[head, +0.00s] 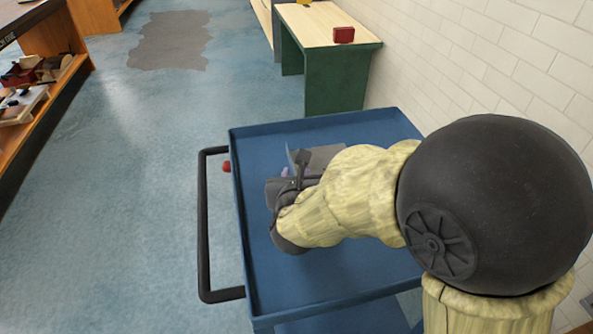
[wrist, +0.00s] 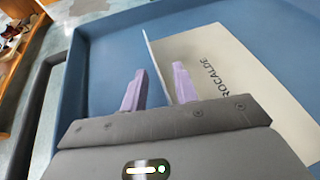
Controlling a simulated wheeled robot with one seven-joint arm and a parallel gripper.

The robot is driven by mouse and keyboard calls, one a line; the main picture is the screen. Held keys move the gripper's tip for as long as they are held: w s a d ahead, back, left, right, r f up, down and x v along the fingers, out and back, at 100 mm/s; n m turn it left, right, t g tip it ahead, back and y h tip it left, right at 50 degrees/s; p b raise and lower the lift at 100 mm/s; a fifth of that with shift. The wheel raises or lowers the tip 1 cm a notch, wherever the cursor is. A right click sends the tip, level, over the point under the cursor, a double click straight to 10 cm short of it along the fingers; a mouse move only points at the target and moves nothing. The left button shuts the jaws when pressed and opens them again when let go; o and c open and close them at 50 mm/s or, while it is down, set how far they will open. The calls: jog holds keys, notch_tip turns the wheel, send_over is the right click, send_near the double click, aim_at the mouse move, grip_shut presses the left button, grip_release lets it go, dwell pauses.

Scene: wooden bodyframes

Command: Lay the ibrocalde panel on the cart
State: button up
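The blue cart (head: 262,290) stands in front of me with its tray under my arm. The ibrocalde panel (head: 322,156) is at the tray, partly hidden by my arm. In the wrist view the pale panel (wrist: 235,75) shows the letters "ROCALDE" and a thin raised edge along its left side. It appears to lie on the tray floor, but contact cannot be judged. My gripper (wrist: 154,72) is over the tray with its two purple fingers apart. The panel's left edge shows between the fingers, with the right finger in front of the panel. In the head view the gripper (head: 286,172) is mostly hidden.
A black handle (head: 203,225) runs along the cart's left side, with a small red thing (head: 226,167) beside it. A green bench (head: 335,75) with a red box (head: 343,35) stands beyond, along the white brick wall. Orange shelving (head: 60,85) is at left. Floor between is clear.

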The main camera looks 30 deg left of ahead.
jog(key=p+v, duration=0.1)
jog(key=v, duration=0.9)
jog(key=shift+s, duration=0.3)
jog(key=shift+r+p, duration=0.15)
jog(key=shift+p, duration=0.2)
